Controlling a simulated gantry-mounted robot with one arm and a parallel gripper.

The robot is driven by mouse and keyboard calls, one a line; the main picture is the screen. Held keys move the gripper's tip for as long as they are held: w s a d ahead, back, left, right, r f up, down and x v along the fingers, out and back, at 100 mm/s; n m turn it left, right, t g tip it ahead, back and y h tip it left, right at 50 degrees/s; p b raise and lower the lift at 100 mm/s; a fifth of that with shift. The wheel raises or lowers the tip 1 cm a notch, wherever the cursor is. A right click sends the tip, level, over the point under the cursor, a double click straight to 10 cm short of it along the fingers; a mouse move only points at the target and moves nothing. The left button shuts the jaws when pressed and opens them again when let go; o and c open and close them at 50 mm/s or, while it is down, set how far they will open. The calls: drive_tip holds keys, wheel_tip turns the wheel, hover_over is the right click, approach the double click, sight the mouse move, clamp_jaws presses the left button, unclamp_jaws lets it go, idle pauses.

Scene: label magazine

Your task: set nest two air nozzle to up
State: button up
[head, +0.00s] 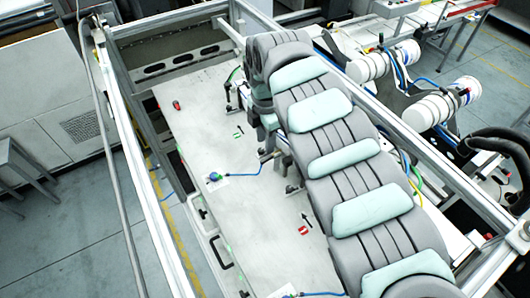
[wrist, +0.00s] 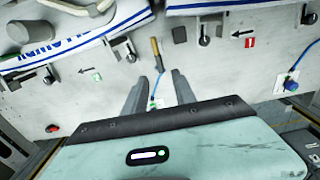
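In the wrist view a slim brass-coloured rod (wrist: 156,52), which looks like an air nozzle, stands out from the pale panel. A blue hose runs from its lower end to a fitting (wrist: 152,103) that shows between my fingers. My gripper (wrist: 160,76) is open and empty, its two grey fingers apart, just below the rod in the picture. I cannot tell whether they touch anything. A second blue hose and blue fitting (wrist: 289,84) are at the right. In the head view the fittings show at mid-panel (head: 215,177) and at the bottom edge. No nest number is legible.
The panel (head: 185,125) carries a red button (head: 176,104), a green label (wrist: 97,77) and a red label (wrist: 250,42), each beside an arrow. Blue-printed strips (wrist: 235,4) and small levers line the wrist view's top. My arm covers the head view's middle.

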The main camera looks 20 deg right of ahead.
sight(265, 159)
wheel_tip(265, 159, down, 7)
drive_tip(key=shift+f+p, duration=0.15)
drive_tip(key=shift+p, duration=0.7)
drive_tip(key=shift+c, duration=0.3)
clamp_jaws()
